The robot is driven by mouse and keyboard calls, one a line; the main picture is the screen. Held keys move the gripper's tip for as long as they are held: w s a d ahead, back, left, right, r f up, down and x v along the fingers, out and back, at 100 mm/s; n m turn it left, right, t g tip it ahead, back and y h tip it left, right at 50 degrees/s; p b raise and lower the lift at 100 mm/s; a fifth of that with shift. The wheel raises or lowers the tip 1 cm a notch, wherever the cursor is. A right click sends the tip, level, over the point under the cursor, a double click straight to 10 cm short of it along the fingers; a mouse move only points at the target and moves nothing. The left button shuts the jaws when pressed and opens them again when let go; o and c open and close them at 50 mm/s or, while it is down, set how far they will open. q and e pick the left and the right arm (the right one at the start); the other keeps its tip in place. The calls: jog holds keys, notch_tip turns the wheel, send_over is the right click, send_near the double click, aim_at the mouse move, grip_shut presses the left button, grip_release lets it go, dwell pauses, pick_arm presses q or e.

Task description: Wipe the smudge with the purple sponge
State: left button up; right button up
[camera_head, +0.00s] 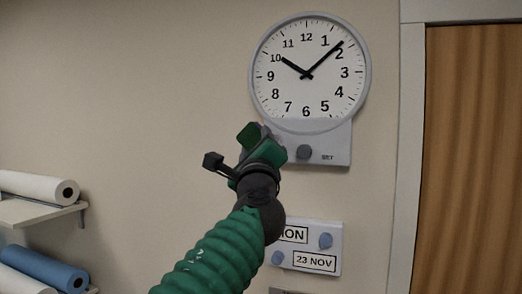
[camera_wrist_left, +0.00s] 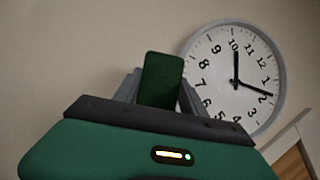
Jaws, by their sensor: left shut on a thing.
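My left gripper (camera_head: 258,138) reaches up from below in the head view, in front of the wall just left of the clock's grey lower panel. It is shut on a dark green block (camera_wrist_left: 161,80), which stands up between the two grey fingers in the left wrist view. The block also shows at the gripper's tip in the head view (camera_head: 249,135). I see no purple sponge and no smudge in either view. Whether the block touches the wall or clock cannot be told. My right gripper is not in view.
A round wall clock (camera_head: 310,88) has a grey panel with a knob (camera_head: 304,152). Below hangs a date plate (camera_head: 314,261) with blue knobs, partly behind my arm.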

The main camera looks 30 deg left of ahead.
pick_arm(q)
jog(key=shift+s+d+r, duration=0.1)
jog(key=shift+s+d, duration=0.15)
jog(key=shift+s, duration=0.25)
jog(key=shift+s+d, duration=0.25)
jog(key=shift+s, duration=0.2)
jog(key=shift+w+a, duration=0.1)
jog(key=shift+a, duration=0.05)
